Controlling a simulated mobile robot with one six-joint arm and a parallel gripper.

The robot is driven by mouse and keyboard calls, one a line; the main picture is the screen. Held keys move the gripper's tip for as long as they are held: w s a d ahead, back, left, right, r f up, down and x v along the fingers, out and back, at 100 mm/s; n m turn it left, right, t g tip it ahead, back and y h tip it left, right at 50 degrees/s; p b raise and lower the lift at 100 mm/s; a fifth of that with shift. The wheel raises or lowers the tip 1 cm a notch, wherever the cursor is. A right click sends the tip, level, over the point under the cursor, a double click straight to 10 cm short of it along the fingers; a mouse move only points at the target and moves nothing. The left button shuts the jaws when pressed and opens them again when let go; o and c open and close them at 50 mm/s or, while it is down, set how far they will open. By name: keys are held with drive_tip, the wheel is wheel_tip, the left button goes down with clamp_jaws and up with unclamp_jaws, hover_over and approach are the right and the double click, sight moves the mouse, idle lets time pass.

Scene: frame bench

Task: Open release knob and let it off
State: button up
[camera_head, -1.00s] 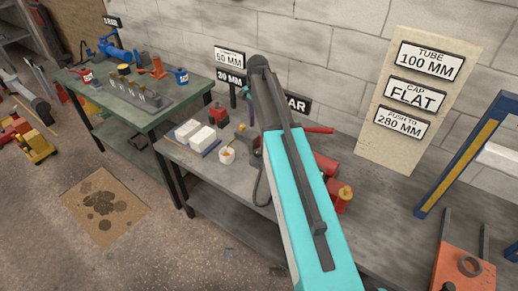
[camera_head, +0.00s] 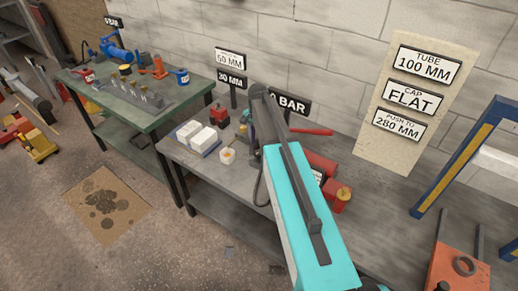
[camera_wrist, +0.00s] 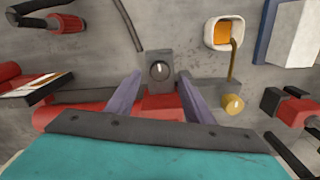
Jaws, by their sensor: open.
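In the wrist view, a round dark knob with a white line (camera_wrist: 160,70) sits on a grey block, in front of a red cylinder body (camera_wrist: 70,115). I take it to be the release knob. My gripper (camera_wrist: 160,80) is open. In the head view, the red pump (camera_head: 320,162) lies on the grey bench. My arm covers the knob there, and the fingertips are mostly hidden.
A brass knob (camera_wrist: 233,104) on a grey piece is right of the fingers. A white cup with orange contents (camera_wrist: 223,33) stands beyond it. A red lever (camera_head: 312,131) sticks out behind my arm. White boxes (camera_head: 197,136) stand left on the bench.

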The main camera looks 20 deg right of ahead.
sight(258, 152)
drive_tip(key=shift+f+p, duration=0.55)
drive_tip(key=shift+f, duration=1.6)
drive_tip(key=c, duration=1.1)
drive_tip(key=shift+o, duration=0.2)
